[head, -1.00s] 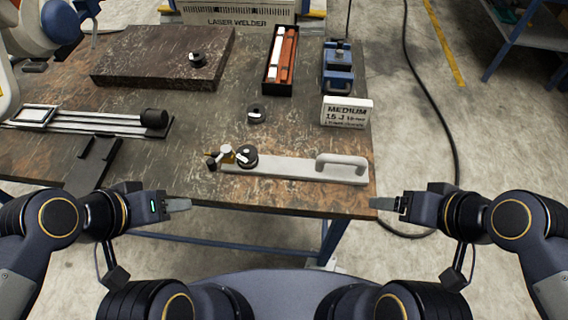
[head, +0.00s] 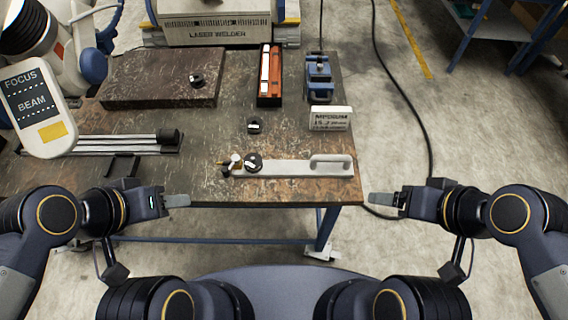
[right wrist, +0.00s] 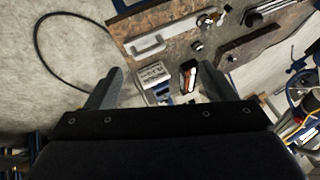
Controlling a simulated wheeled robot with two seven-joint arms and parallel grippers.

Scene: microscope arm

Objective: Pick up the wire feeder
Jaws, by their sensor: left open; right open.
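The wire feeder looks to be the long pale bar (head: 285,169) lying near the table's front edge, with a loop handle (head: 331,162) at its right end and a dark spool (head: 253,162) and small brass fittings at its left. It also shows in the right wrist view (right wrist: 165,36). My left gripper (head: 178,201) is open and empty, in front of the table edge, left of the bar. My right gripper (head: 381,199) is open and empty, past the table's front right corner, right of the handle. Its two fingers (right wrist: 160,85) show spread apart in the right wrist view.
A sign reading MEDIUM (head: 330,119), a blue vise-like device (head: 319,80) and an open box with red and white sticks (head: 269,76) stand behind the bar. A dark slab (head: 160,80), rails (head: 120,144) and a FOCUS BEAM panel (head: 38,110) are at left. A laser welder (head: 215,28) is behind.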

